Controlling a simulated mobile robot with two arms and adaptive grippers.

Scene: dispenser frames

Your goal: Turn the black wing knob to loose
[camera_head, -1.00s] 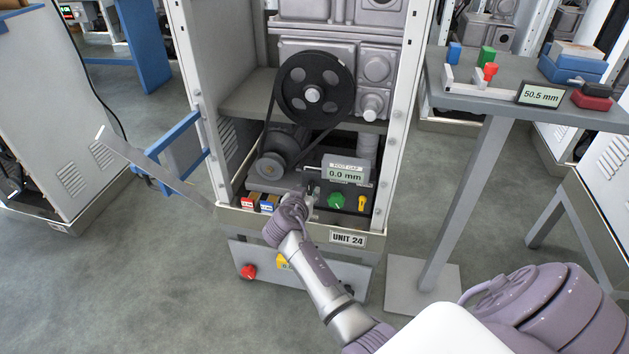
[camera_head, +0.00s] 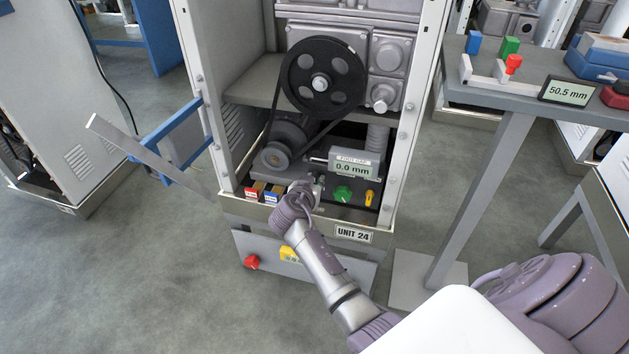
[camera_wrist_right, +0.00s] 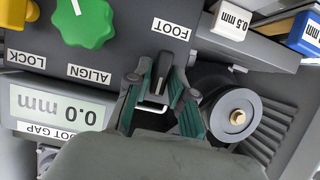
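The black wing knob (camera_wrist_right: 157,80) shows in the right wrist view, beside the FOOT label, with its wing along the picture's vertical. My right gripper (camera_wrist_right: 160,76) has one green-padded finger on each side of the knob. The fingers look open, with narrow gaps to the wing; I cannot tell whether either one touches it. In the head view my right gripper (camera_head: 312,184) reaches into the lower front of the UNIT 24 frame and hides the knob. My left gripper is not in view.
A green ALIGN knob (camera_wrist_right: 84,20) and a yellow LOCK knob (camera_head: 369,198) lie beside it. The FOOT GAP display (camera_head: 353,166) reads 0.0 mm. A round brass-centred part (camera_wrist_right: 236,116) is close to one finger. Red (camera_head: 253,191) and blue (camera_head: 272,195) labelled blocks stand left.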

